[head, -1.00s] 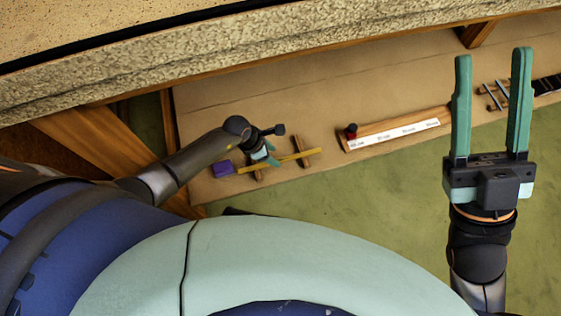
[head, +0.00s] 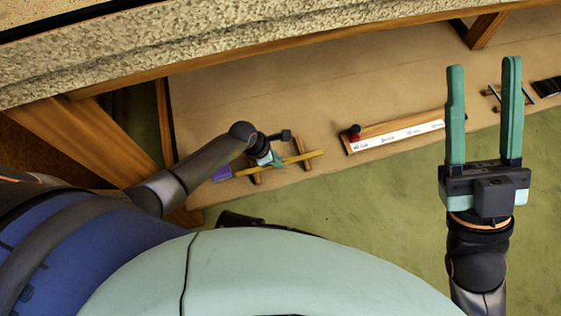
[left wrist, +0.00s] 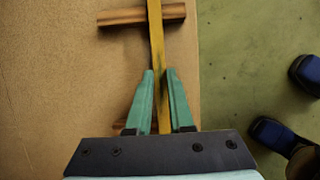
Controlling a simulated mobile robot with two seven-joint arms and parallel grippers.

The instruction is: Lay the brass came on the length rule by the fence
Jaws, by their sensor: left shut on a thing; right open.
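The brass came (head: 292,160) is a thin yellow bar lying across two wooden rests (head: 303,153) near the table's front edge. My left gripper (head: 266,165) is over the bar between the rests. In the left wrist view my left gripper (left wrist: 160,80) is shut on the brass came (left wrist: 157,45), which runs between the green fingers. The length rule (head: 400,136) is a white marked strip on a wooden board to the right, with a dark and red block, perhaps the fence (head: 353,132), at its left end. My right gripper (head: 484,115) is open and empty at the right.
A purple block (head: 221,173) sits left of the bar. A small rack (head: 510,95) and dark pieces (head: 548,87) lie at the far right. The brown tabletop (head: 260,90) behind is clear. A rough stone-like ledge (head: 220,50) crosses above. The green floor lies in front.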

